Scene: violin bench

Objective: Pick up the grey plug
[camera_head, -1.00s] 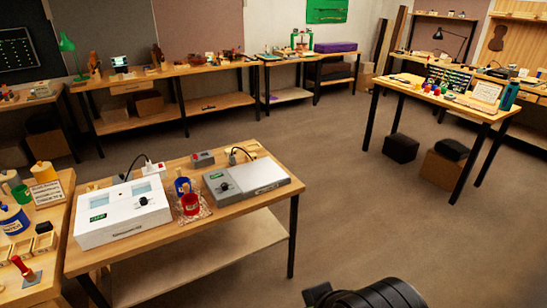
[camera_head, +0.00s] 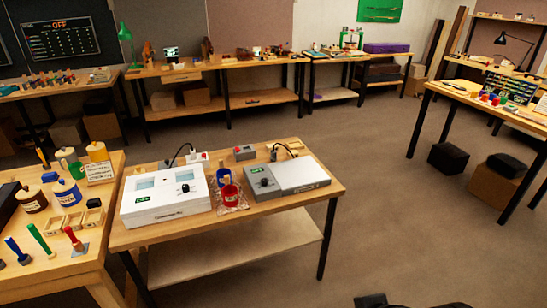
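I cannot make out the grey plug for sure at this size. A black cable (camera_head: 284,144) arcs up behind the grey device (camera_head: 290,178) on the middle bench, and its end is too small to read. Another black cable (camera_head: 181,148) runs from behind the white device (camera_head: 165,198) towards a white socket block (camera_head: 198,156) at the bench's back edge. My gripper's fingers are not in view. Only a dark part of my arm shows at the bottom edge, right of centre, well apart from the bench.
A left bench (camera_head: 88,262) holds jars, trays and handled tools. Open floor (camera_head: 400,230) lies right of the middle bench.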

